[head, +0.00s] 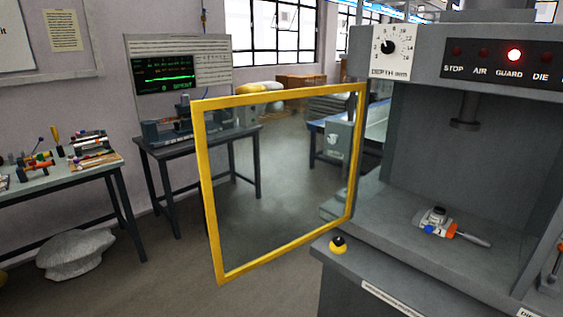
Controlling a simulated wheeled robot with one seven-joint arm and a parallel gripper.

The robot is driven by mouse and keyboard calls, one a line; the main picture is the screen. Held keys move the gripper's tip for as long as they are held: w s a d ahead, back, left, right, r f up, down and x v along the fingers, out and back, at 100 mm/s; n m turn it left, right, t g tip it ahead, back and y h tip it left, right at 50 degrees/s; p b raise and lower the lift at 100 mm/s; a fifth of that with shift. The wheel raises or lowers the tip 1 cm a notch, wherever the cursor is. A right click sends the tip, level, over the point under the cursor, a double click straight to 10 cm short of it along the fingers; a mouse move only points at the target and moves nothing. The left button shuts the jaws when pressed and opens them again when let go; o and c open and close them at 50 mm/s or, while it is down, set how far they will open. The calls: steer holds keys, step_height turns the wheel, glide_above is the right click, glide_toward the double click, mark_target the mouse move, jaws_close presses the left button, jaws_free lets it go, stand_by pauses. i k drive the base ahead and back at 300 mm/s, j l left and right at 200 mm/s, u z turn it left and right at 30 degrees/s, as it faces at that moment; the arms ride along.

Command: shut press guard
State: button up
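The press (400,162) stands at the right, a grey machine with an open front. Its guard (282,95) is a yellow-framed clear panel. It is swung open, hinged at the press's left side, and reaches out to the left over the floor. A red lamp (515,55) labelled GUARD is lit on the press's top panel. A small white and grey part (436,216) with blue and orange pieces sits on the press bed under the ram (464,124). My gripper is not in view.
A yellow and black button (338,244) sits on the press's front ledge. A bench with coloured parts (80,168) stands at the left, and a dark table with a monitor (165,75) stands behind the guard. The floor below the guard looks clear.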

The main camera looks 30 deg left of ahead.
mark_target(205, 189)
steer(key=j+z, duration=0.1)
steer(key=j, duration=0.6)
steer(key=j+z, duration=0.1)
steer(key=j, duration=0.6)
steer(key=k+j+z, duration=0.1)
steer(key=j, duration=0.6)
steer(key=k+j+z, duration=0.1)
steer(key=j, duration=0.6)
steer(key=j+z, duration=0.15)
steer(key=j, duration=0.35)
steer(key=k+j+z, duration=0.1)
steer(key=j, duration=0.4)
steer(key=j+z, duration=0.15)
steer(key=j, duration=0.35)
steer(key=k+j+z, duration=0.15)
steer(key=j, duration=0.35)
steer(key=k+j+z, duration=0.15)
steer(key=j, duration=0.3)
steer(key=l, duration=0.25)
